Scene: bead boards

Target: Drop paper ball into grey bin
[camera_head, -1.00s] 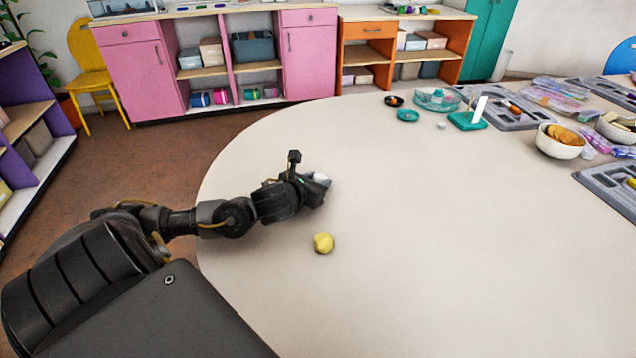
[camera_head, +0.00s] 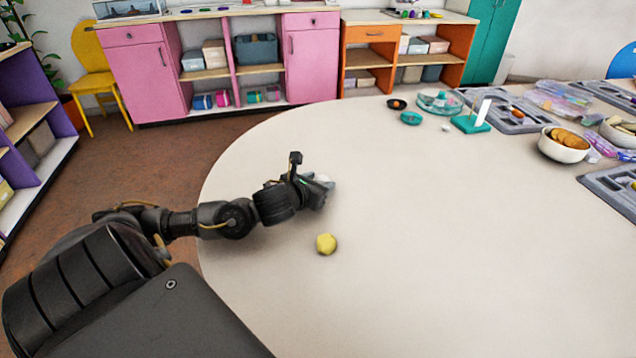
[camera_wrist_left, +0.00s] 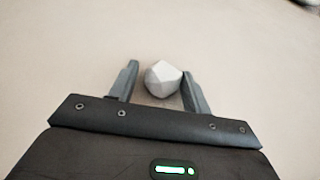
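A whitish faceted ball, which looks like the paper ball (camera_wrist_left: 163,78), lies on the table between the fingertips of my left gripper (camera_wrist_left: 160,84) in the left wrist view. It sits close to the right-hand finger, with a small gap to the left-hand one. The fingers are open around it. In the head view my left gripper (camera_head: 322,188) is low over the left part of the table, and the ball (camera_head: 325,179) is mostly hidden by it. No grey bin shows in either view. My right gripper is not in view.
A yellow ball (camera_head: 326,244) lies on the round table (camera_head: 430,240) in front of my left gripper. Trays, a bowl of round biscuits (camera_head: 565,144) and teal dishes (camera_head: 439,101) stand at the back right. The middle of the table is clear.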

